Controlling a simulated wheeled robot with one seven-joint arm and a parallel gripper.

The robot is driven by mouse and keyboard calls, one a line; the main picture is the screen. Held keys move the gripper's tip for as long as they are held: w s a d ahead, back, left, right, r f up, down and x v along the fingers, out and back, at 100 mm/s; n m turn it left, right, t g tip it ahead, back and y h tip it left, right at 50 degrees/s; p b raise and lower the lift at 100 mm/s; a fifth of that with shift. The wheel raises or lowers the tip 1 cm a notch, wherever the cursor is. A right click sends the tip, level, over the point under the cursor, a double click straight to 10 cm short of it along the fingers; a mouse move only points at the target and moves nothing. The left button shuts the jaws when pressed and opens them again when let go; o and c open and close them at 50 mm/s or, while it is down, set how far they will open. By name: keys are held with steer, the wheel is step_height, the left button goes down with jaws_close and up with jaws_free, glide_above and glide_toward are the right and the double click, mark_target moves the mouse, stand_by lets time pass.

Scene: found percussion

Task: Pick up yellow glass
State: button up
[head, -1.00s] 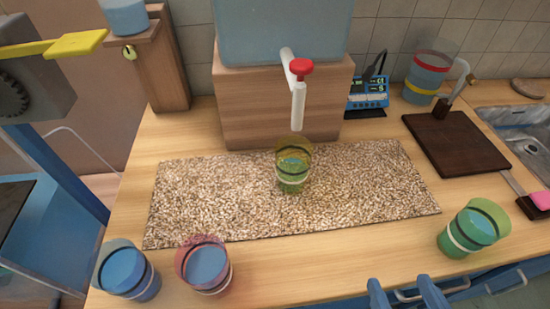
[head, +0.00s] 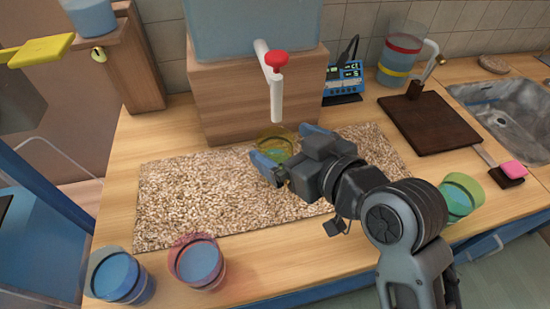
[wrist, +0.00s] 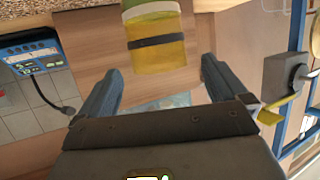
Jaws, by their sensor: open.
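The yellow glass (head: 275,134) stands on the speckled mat (head: 190,200) below the tap of the tank, partly hidden by my gripper in the head view. In the wrist view the yellow glass (wrist: 158,55), with a dark band, shows just beyond and between the fingertips. My gripper (head: 287,147) is open, one blue finger to each side of the glass in the head view. In the wrist view my gripper (wrist: 160,68) has a gap between its fingers. I cannot tell whether a finger touches the glass.
A blue glass (head: 120,277) and a red-rimmed glass (head: 198,262) stand at the front left. A green glass (head: 458,200) is at the right, partly behind my arm. The red-handled tap (head: 276,85) hangs close above the yellow glass. A dark board (head: 430,122) lies right.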

mark_target(266, 134)
steer(key=p+x, duration=0.1)
steer(key=x, duration=0.4)
steer(key=shift+w+a+f, duration=0.15)
steer(key=shift+w+f, duration=0.05)
steer(key=shift+f, duration=0.05)
steer(key=shift+c, duration=0.4)
jaws_close()
steer(key=shift+r, duration=0.1)
steer(key=shift+r, duration=0.15)
steer(key=s+f+b+v, duration=0.1)
steer(key=f+b+v, duration=0.2)
steer(key=v, duration=1.5)
steer(key=shift+d, duration=0.3)
stand_by(0.5)
